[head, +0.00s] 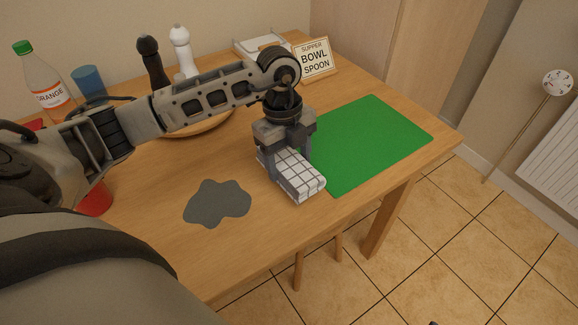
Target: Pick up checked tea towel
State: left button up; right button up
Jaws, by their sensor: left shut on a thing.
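The checked tea towel (298,177) is a white folded block with dark grid lines, near the middle of the table in the head view. My left gripper (285,157) reaches down over it from above, with its fingers on either side of the towel. It is shut on the towel. The towel is at or just above the table top, beside the left edge of the green mat; I cannot tell whether it touches the table. Its far end is partly hidden by the gripper. My right gripper is not in view.
A green mat (372,142) lies at the right of the wooden table (262,240). A grey spill-like patch (217,203) lies left of the towel. A sign (315,60), dark mill (152,62), white mill (183,52), orange bottle (45,85) and blue cup (89,83) stand behind.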

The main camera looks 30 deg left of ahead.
pick_arm(q)
jog(key=s+r, duration=1)
jog(key=s, duration=0.4)
jog(key=shift+a+r+b, duration=0.2)
jog(key=shift+a+b, duration=0.05)
jog(key=shift+b, duration=0.05)
